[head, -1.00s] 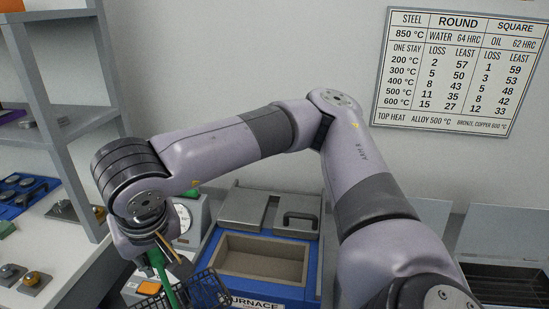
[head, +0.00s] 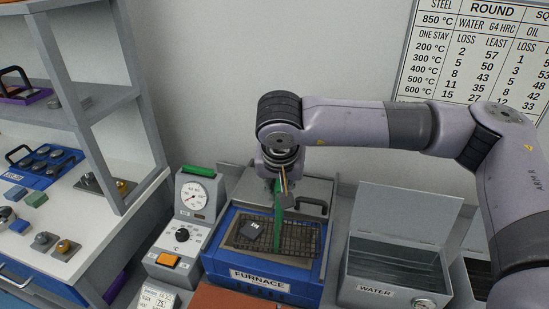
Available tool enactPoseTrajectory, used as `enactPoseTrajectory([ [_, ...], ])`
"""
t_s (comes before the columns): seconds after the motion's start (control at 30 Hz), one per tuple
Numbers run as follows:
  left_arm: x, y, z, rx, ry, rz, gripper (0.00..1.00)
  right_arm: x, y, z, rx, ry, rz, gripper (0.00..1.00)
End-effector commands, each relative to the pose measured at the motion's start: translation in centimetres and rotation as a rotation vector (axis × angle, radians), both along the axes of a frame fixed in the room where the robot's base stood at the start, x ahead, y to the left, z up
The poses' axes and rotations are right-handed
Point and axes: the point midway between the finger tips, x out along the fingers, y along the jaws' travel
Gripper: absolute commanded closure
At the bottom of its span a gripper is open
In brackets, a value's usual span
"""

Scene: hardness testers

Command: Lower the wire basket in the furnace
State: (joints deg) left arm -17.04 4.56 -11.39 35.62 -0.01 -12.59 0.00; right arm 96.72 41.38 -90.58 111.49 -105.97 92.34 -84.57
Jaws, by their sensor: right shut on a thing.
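The blue furnace (head: 212,268) stands in the lower middle of the head view, with a grey top and a label on its front. A dark wire basket (head: 300,238) with an upright green handle (head: 277,222) is over the furnace opening. I cannot tell exactly how deep it sits in it. A small dark block with a white mark (head: 250,230) is in the basket's left part. My right gripper (head: 284,187) points down from above and is shut on the green handle; its fingers are partly hidden. My left gripper is not in view.
A control box (head: 185,232) with a dial gauge and orange switch stands left of the furnace. A grey water tank (head: 392,285) with a raised lid (head: 402,212) stands at right. A bench and shelf (head: 85,215) hold several parts at left.

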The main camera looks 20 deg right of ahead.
Motion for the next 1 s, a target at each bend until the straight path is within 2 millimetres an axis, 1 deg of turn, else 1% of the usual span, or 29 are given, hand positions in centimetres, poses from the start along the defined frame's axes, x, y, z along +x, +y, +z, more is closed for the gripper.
enactPoseTrajectory([
  [0.03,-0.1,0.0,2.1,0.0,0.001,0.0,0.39,1.3,0.3,1.0,0.001,0.003,-0.024,1.0],
  [0.1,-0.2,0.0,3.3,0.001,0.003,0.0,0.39,2.9,0.4,0.8,-0.001,0.003,-0.055,1.0],
  [0.23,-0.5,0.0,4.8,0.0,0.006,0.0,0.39,5.0,0.4,0.2,-0.011,0.004,-0.101,1.0],
  [0.3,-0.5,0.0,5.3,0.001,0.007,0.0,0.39,5.8,0.4,-0.2,-0.016,0.003,-0.119,1.0],
  [0.4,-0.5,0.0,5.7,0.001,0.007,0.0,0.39,6.4,0.4,-0.7,-0.021,0.003,-0.132,1.0],
  [0.57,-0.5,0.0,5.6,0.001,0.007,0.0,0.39,6.7,0.3,-1.4,-0.024,0.001,-0.141,1.0],
  [0.67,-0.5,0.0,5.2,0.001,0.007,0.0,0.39,6.7,0.3,-2.2,-0.023,0.002,-0.141,1.0],
  [0.83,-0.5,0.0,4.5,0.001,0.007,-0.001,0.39,6.7,0.3,-4.4,-0.025,0.003,-0.14,1.0],
  [1.0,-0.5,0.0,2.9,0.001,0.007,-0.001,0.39,6.6,0.3,-7.6,-0.024,0.004,-0.14,1.0],
])
